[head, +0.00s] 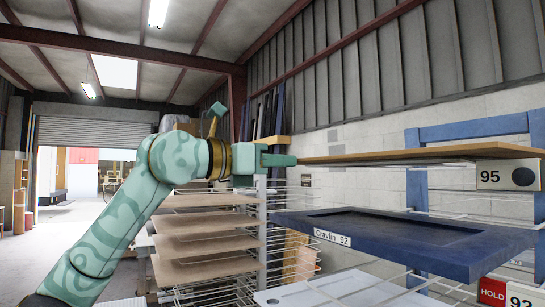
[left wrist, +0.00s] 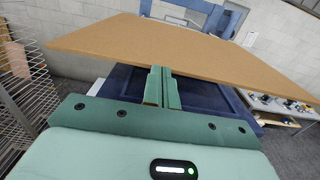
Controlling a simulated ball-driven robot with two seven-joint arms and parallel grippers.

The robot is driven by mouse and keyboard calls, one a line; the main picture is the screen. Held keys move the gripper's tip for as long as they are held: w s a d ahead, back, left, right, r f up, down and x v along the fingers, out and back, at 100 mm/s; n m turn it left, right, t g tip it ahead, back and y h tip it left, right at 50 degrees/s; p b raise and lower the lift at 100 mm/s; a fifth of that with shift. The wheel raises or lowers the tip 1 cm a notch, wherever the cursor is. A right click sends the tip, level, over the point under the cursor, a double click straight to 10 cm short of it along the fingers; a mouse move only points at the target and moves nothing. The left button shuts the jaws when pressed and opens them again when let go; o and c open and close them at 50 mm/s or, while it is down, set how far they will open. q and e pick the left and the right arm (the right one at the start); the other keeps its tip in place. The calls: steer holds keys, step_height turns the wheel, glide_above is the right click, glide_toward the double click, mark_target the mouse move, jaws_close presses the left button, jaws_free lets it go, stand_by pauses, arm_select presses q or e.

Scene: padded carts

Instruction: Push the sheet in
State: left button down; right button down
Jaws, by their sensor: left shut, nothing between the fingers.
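A thin brown sheet (head: 425,154) lies nearly level on the top wire shelf of the blue cart (head: 418,188), with its left end sticking out. A tag 95 (head: 507,176) is at its right. The sheet also spans the left wrist view (left wrist: 205,48). My left gripper (head: 293,160) is shut and empty, at the sheet's left end. In the left wrist view its fingertips (left wrist: 160,72) meet the sheet's near edge; whether they press on it or sit just under it I cannot tell. My right gripper is out of view.
A dark blue panel (head: 468,260) labelled Cravlin 92 sits on the shelf below, a pale panel (head: 345,290) lower still. A wire rack with several brown boards (head: 205,245) stands behind my left arm. Open floor lies toward the doorway at the left.

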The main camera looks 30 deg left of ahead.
arm_select(q)
steer(key=shift+s, duration=0.15)
steer(key=p+x, duration=0.1)
steer(key=x, duration=0.5)
steer(key=shift+w+d+p, duration=0.25)
steer(key=shift+w+p, duration=0.05)
steer(key=shift+p, duration=0.1)
steer(key=shift+s, duration=0.1)
steer(key=shift+s+a, duration=0.1)
steer(key=shift+a, duration=0.1)
